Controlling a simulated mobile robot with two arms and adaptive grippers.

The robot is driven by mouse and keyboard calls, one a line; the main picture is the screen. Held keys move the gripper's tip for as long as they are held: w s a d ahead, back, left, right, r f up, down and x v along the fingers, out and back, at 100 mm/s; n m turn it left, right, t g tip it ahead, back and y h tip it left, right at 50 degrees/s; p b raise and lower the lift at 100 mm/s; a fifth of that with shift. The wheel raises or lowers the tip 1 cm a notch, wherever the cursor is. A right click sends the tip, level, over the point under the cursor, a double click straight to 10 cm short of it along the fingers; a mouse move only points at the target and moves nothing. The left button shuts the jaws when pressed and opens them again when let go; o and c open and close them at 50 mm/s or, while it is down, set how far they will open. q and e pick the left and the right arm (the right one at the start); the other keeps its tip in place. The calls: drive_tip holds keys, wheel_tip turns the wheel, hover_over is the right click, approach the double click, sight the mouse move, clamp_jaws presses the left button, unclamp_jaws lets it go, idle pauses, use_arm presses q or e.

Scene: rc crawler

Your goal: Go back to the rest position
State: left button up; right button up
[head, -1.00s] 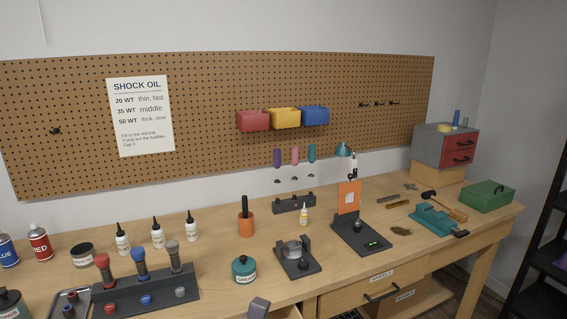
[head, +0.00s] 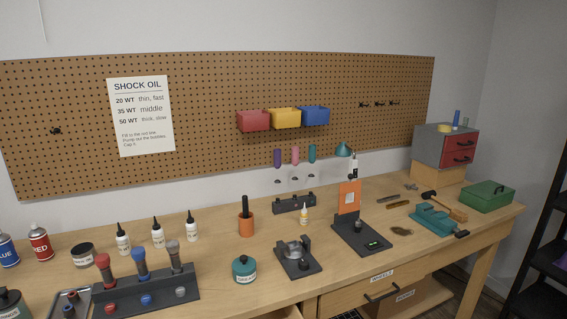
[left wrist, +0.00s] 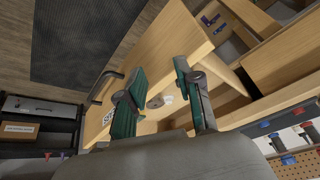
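My left gripper (left wrist: 165,98) shows only in the left wrist view. Its two teal and grey fingers stand apart with a gap between them, and nothing is held. Behind the fingers is a wooden drawer front (left wrist: 155,60) with a dark handle (left wrist: 103,88). Small round light items lie beyond the gap. Neither gripper is in the head view, and my right gripper is in no frame.
The workbench (head: 215,290) holds a rack of shocks (head: 150,292), white oil bottles (head: 157,233), a green jar (head: 244,268), a dark stand with an orange panel (head: 349,197), a teal vise (head: 433,220) and a green box (head: 487,196). A black shelf (head: 545,245) stands at right.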

use_arm(q)
drive_tip(key=s+f+g+b, duration=0.1)
drive_tip(key=s+f+b, duration=0.15)
drive_tip(key=f, duration=1.45)
drive_tip(key=s+f+g+b, duration=0.2)
drive_tip(key=f+b, duration=0.1)
drive_tip(key=f, duration=1.3)
drive_tip(key=s+a+f+b, duration=0.1)
drive_tip(key=s+f+b, duration=0.1)
drive_tip(key=s+f, duration=0.6)
drive_tip(key=s+a+f+g+b, duration=0.1)
drive_tip(key=s+a+f+b, duration=0.1)
drive_tip(key=s+f, duration=0.7)
wheel_tip(320, 180, down, 4)
drive_tip(key=shift+r, duration=0.25)
drive_tip(key=shift+w, duration=0.1)
drive_tip(key=shift+c, duration=0.2)
